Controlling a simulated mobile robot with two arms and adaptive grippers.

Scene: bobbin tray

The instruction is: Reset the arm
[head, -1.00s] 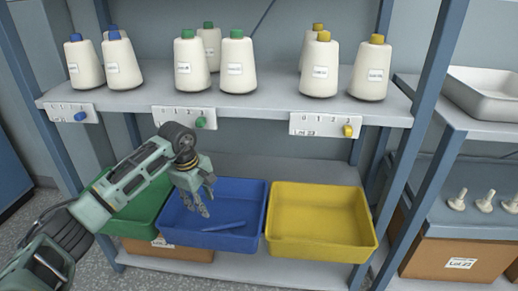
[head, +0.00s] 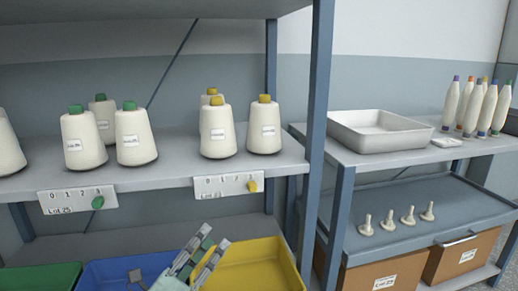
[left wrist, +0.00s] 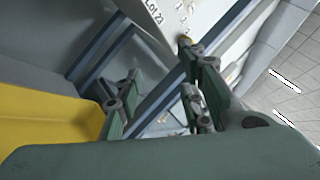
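My left gripper (head: 206,262) shows at the bottom of the head view, in front of where the blue bin (head: 118,270) and the yellow bin (head: 262,262) meet. Its two fingers point up and to the right, with a gap between them. In the left wrist view the fingers (left wrist: 160,98) stand apart with nothing held between them. Part of the arm behind the gripper is below the head view's edge. My right gripper is in neither view.
Cones with green tips (head: 137,137) and yellow tips (head: 264,126) stand on the upper shelf above the gripper. A blue post (head: 316,130) rises to the right. Beyond it a side shelf holds a white tray (head: 345,138), several coloured-tip bobbins (head: 471,108) and several pegs (head: 408,217).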

